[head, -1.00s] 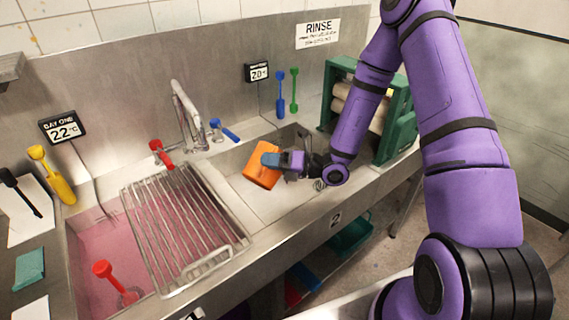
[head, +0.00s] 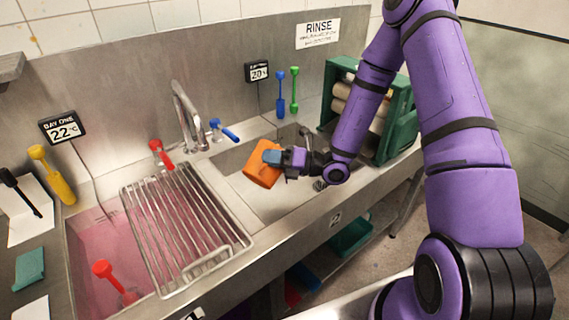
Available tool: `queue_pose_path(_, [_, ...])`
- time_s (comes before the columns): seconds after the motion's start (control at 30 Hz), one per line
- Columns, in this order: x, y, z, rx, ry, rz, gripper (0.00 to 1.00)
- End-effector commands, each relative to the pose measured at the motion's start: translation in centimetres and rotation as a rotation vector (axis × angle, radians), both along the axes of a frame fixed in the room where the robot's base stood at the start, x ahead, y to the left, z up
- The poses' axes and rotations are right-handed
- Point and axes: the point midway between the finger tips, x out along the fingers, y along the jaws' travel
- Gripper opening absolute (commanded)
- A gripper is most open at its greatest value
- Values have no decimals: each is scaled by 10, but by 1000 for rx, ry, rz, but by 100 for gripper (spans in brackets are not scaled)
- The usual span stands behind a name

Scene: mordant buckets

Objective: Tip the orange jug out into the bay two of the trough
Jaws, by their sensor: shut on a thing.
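The orange jug (head: 262,172) is held by my gripper (head: 272,158) over the right-hand basin, bay two (head: 285,198) of the trough. The jug is tilted, its body leaning down to the left. My gripper is shut on the jug's right side, and its fingers hide part of the jug there. The jug's opening and any contents cannot be made out. The visible floor of bay two looks pale, with no coloured liquid that I can see.
Bay one (head: 92,250) on the left holds pink liquid and a red-handled tool (head: 113,280). A metal rack (head: 185,230) lies across its right part.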

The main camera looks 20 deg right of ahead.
Motion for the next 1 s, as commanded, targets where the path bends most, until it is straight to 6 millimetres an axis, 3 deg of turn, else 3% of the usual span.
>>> queue_pose_path(1.0, [3,-5,6,46,24,2,0])
